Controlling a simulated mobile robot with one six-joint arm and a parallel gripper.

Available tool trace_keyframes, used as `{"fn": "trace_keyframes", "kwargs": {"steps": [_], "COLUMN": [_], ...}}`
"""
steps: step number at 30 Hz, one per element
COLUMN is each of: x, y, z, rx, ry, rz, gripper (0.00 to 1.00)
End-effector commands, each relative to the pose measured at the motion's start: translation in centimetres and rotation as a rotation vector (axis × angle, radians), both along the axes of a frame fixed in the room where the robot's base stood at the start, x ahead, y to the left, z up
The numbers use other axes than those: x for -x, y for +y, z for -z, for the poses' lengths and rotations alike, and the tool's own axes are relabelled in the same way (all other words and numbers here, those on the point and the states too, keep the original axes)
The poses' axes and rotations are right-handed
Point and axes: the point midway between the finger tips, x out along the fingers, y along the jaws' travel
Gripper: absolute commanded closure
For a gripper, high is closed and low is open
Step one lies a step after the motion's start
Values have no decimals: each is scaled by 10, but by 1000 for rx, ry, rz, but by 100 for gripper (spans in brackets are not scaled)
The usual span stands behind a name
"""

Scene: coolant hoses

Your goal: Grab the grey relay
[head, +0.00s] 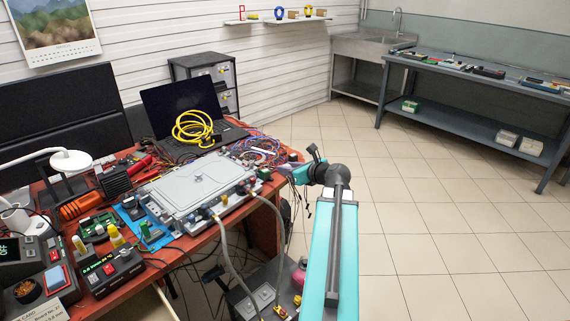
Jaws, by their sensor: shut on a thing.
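My gripper (287,171) is at the right edge of the red-brown workbench, beyond the dark elbow of my teal arm. It is small and partly hidden in this view. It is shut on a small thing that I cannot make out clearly. I cannot pick out a grey relay with certainty among the small parts on the bench.
A grey metal housing (192,182) with hoses fills the bench middle. A laptop (180,110) with a yellow cable coil (194,128) stands behind it. Tangled wires (262,148) lie near my gripper. A blue-grey bench (470,74) stands far right; the tiled floor between is clear.

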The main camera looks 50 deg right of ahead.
Motion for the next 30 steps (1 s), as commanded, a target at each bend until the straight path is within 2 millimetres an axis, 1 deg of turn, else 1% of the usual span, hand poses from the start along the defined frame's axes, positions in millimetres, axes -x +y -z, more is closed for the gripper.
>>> {"fn": "trace_keyframes", "kwargs": {"steps": [1, 3, 5, 12, 30], "x": [7, 14, 14, 19, 36], "y": [5, 8, 7, 8, 19], "z": [-1, -2, 2, 1, 1], "rx": [0, 1, 3, 3, 4], "ry": [0, -1, -2, -3, 0], "rz": [1, 2, 1, 0, 1], "gripper": [99, 99, 99, 99, 99]}}
